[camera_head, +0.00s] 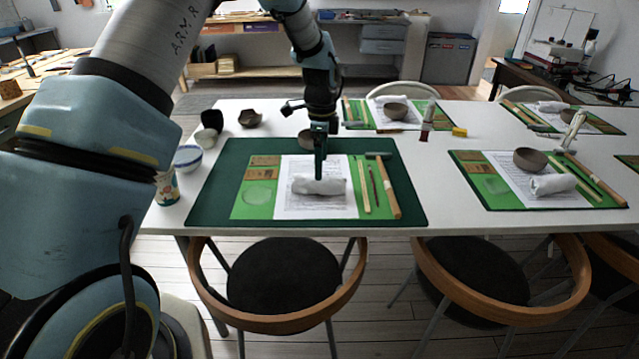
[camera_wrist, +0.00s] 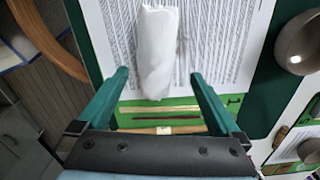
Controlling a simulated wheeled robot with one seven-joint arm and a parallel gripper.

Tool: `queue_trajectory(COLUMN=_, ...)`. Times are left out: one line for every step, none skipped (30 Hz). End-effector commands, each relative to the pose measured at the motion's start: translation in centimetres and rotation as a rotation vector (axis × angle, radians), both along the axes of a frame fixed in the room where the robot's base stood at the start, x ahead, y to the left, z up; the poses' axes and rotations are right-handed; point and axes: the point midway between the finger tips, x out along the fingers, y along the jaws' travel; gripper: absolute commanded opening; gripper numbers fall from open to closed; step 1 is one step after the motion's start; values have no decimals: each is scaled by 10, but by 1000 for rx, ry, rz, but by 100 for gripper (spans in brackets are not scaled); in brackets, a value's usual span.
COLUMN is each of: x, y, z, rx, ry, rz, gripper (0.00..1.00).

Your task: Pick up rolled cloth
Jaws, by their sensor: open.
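A white rolled cloth (camera_head: 319,186) lies on a printed paper sheet (camera_head: 287,206) on the nearest green mat, in the middle of the head view. It also shows in the wrist view (camera_wrist: 157,50), lengthwise ahead of the fingers. My gripper (camera_head: 319,172) is just above the cloth in the head view. In the wrist view my gripper (camera_wrist: 160,80) has its two green fingers spread, with the near end of the cloth between and beyond the tips. The gripper is open and holds nothing. Whether the fingers touch the cloth I cannot tell.
A wooden-handled tool (camera_head: 384,188) and thin sticks lie right of the paper. A brown bowl (camera_head: 306,139) stands behind the gripper. Another cloth (camera_head: 553,184) and bowl (camera_head: 529,159) are on the right mat. Chairs (camera_head: 281,285) stand at the table's front edge.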

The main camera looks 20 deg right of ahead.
Motion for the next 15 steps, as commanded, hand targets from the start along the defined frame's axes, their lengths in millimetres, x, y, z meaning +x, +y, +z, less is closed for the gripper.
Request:
queue_trajectory(x=-1, y=1, z=-3, rx=2, ry=1, rz=0, gripper=100)
queue_trajectory(x=-1, y=1, z=-5, rx=2, ry=1, rz=1, gripper=100)
queue_trajectory(x=-1, y=3, z=-9, rx=2, ry=1, rz=1, gripper=100)
queue_trajectory(x=-2, y=4, z=-13, rx=3, ry=1, rz=1, gripper=100)
queue_trajectory(x=-2, y=5, z=-18, rx=4, ry=2, rz=2, gripper=100)
queue_trajectory(x=-3, y=6, z=-24, rx=4, ry=3, rz=2, gripper=100)
queue_trajectory(x=-4, y=7, z=-28, rx=3, ry=3, rz=2, gripper=100)
queue_trajectory(x=-4, y=7, z=-34, rx=4, ry=4, rz=2, gripper=100)
queue_trajectory(x=-3, y=6, z=-39, rx=2, ry=2, rz=2, gripper=100)
queue_trajectory(x=-3, y=6, z=-43, rx=2, ry=1, rz=2, gripper=100)
queue_trajectory(x=-3, y=6, z=-46, rx=2, ry=1, rz=2, gripper=100)
queue_trajectory(x=-3, y=6, z=-48, rx=1, ry=0, rz=2, gripper=100)
queue_trajectory(x=-3, y=6, z=-50, rx=1, ry=-1, rz=2, gripper=100)
queue_trajectory(x=-3, y=6, z=-51, rx=1, ry=-1, rz=2, gripper=100)
queue_trajectory(x=-2, y=6, z=-52, rx=-1, ry=-1, rz=2, gripper=100)
